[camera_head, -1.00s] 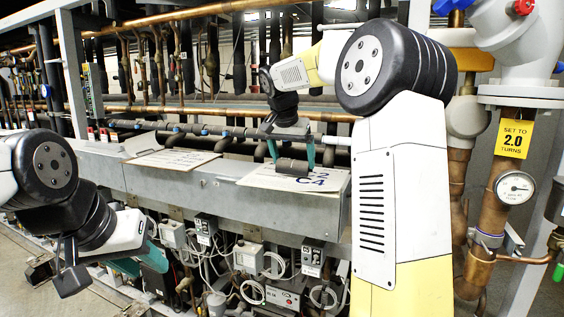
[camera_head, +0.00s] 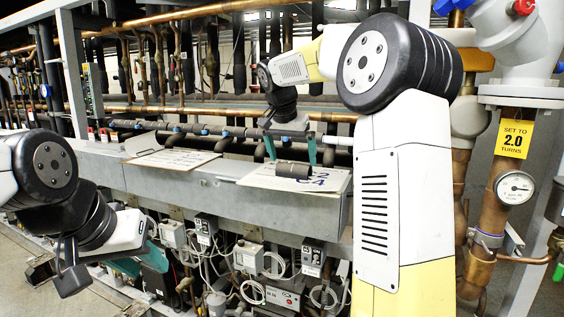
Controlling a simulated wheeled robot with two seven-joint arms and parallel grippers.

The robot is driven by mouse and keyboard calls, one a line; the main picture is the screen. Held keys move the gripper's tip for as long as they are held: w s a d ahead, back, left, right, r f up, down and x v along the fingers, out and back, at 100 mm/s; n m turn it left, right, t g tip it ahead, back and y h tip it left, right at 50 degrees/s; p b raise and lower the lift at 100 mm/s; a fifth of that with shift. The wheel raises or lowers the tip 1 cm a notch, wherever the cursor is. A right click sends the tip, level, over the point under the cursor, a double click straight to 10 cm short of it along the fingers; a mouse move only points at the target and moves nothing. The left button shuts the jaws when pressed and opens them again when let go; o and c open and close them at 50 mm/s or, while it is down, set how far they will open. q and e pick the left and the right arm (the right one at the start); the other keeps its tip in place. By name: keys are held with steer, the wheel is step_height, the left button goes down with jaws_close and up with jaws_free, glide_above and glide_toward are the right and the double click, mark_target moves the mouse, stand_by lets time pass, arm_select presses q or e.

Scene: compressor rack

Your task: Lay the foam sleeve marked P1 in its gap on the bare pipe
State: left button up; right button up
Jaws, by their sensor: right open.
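A short dark foam sleeve (camera_head: 294,170) lies on a white board (camera_head: 255,179) printed with "C4" on the grey ledge. No P1 mark is readable on it. My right gripper (camera_head: 291,158) is open above the sleeve, pointing down, with its teal fingers spread toward the sleeve's two ends. I cannot tell whether they touch it. A long pipe with dark covered stretches (camera_head: 210,130) runs behind the ledge; its gap is not clearly seen. My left gripper (camera_head: 140,262) hangs low at the left, in front of the rack, apart from the sleeve; its opening is unclear.
A second white board (camera_head: 172,159) lies further left on the grey ledge (camera_head: 160,184). Boxes and cables (camera_head: 245,257) fill the space below. Copper pipes and a gauge (camera_head: 515,187) stand at the right. My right arm blocks part of the rack.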

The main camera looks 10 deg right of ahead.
steer(key=v, duration=1)
steer(key=s+f+n+y, duration=0.1)
steer(key=s+f+n, duration=0.1)
steer(key=s+f, duration=0.4)
steer(key=s+a+f+n+t+y, duration=0.1)
steer(key=s+f, duration=0.4)
steer(key=s, duration=0.7)
steer(key=s+f+n+y, duration=0.3)
steer(key=s+f, duration=0.3)
steer(key=s, duration=0.3)
steer(key=shift+s+a+f+n+t, duration=0.15)
steer(key=shift+s+f+n+t, duration=0.2)
steer(key=shift+n, duration=0.35)
